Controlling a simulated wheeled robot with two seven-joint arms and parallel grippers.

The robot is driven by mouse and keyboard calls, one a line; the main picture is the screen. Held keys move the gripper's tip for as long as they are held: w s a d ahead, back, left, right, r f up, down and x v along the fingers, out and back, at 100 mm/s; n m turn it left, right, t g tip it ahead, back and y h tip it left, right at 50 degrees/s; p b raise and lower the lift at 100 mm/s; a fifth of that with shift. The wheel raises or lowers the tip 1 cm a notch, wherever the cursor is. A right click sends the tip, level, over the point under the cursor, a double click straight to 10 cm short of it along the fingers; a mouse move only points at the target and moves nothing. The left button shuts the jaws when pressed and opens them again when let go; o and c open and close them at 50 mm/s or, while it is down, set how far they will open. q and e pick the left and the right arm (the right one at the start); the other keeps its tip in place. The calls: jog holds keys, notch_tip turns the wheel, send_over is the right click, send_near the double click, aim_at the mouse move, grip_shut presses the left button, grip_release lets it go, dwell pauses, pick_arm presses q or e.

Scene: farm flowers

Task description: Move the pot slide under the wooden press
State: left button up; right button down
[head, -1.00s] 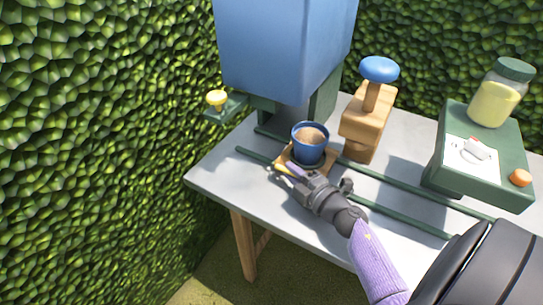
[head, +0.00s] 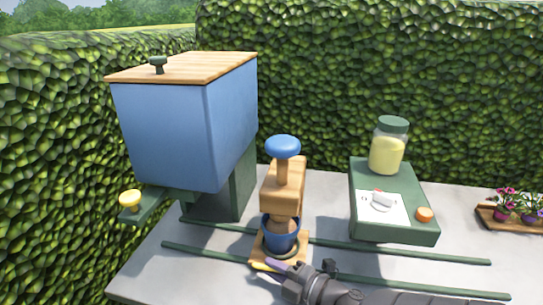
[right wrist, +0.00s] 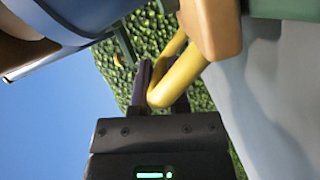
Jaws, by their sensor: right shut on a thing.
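The pot slide (head: 293,257) is a small wooden plate on two green rails, with a yellow handle (right wrist: 184,76) at its front. It carries a blue pot (head: 270,231) filled with brown soil. The wooden press (head: 286,186), with a blue knob (head: 283,147) on top, stands at the pot. Its lower end overlaps the pot in the head view; whether they touch I cannot tell. My right gripper (head: 272,266) is shut on the yellow handle; its dark fingers (right wrist: 146,84) show beside the handle in the right wrist view. My left gripper is out of view.
A blue hopper (head: 165,135) with a wooden lid and yellow knob (head: 130,198) stands at left. A green stand (head: 400,228) with a jar (head: 387,150) and orange button (head: 425,214) is at right. A flower tray (head: 496,221) lies far right.

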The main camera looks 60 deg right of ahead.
jog(key=c, duration=0.6)
grip_release()
jog(key=shift+s, duration=0.1)
jog(key=s, duration=0.6)
jog(key=s+p, duration=0.1)
jog(key=s, duration=0.2)
jog(key=shift+s+r, duration=0.35)
jog(key=shift+s, duration=0.05)
